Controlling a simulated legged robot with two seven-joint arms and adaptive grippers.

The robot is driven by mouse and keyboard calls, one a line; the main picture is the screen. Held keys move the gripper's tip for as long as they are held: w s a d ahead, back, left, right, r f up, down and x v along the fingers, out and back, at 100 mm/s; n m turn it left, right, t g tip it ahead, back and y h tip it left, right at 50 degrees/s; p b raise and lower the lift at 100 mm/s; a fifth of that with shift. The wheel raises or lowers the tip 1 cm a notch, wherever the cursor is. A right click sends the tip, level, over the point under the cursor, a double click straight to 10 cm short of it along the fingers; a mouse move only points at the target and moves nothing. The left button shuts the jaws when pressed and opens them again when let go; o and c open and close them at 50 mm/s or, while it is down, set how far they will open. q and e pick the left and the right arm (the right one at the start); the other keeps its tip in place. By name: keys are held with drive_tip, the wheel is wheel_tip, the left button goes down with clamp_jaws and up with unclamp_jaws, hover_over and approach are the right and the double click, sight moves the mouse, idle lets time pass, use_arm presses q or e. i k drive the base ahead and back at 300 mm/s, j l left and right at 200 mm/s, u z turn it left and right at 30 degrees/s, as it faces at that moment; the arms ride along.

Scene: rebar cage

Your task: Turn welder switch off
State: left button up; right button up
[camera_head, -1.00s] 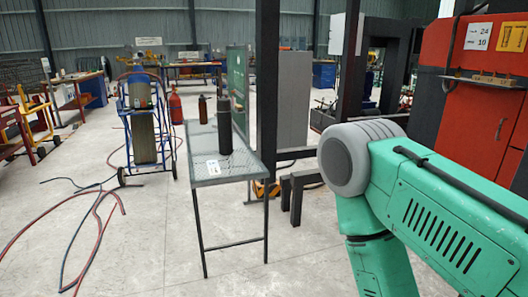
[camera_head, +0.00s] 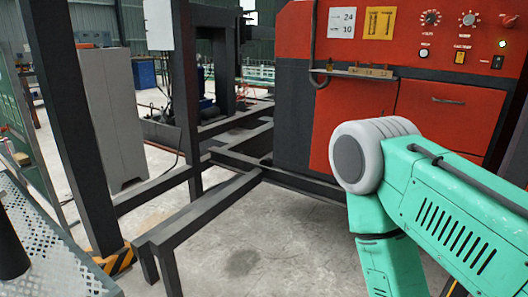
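The welder (camera_head: 350,100) is a large red cabinet at the upper right of the head view. The switch's position is too small to read. My teal right arm crosses the lower right, below the panel and in front of the cabinet's lower part. Neither gripper shows in the view.
A black steel frame (camera_head: 215,205) with low beams stands between me and the welder. A dark post (camera_head: 70,130) stands at left, beside a grey cabinet (camera_head: 112,115). A perforated metal table (camera_head: 60,265) fills the lower left. Some bare concrete floor shows in the middle.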

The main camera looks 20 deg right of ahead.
sight(508, 21)
drive_tip(key=i+l+z, duration=0.25)
drive_tip(key=i+z, duration=0.2)
drive_tip(key=i+l+z, duration=0.1)
drive_tip(key=i+z, duration=0.3)
drive_tip(key=i+j+z, duration=0.1)
drive_tip(key=i+z, duration=0.35)
drive_tip(key=i, duration=0.15)
drive_tip(key=i+j+z, duration=0.2)
drive_tip(key=i+z, duration=0.25)
drive_tip(key=i, duration=0.05)
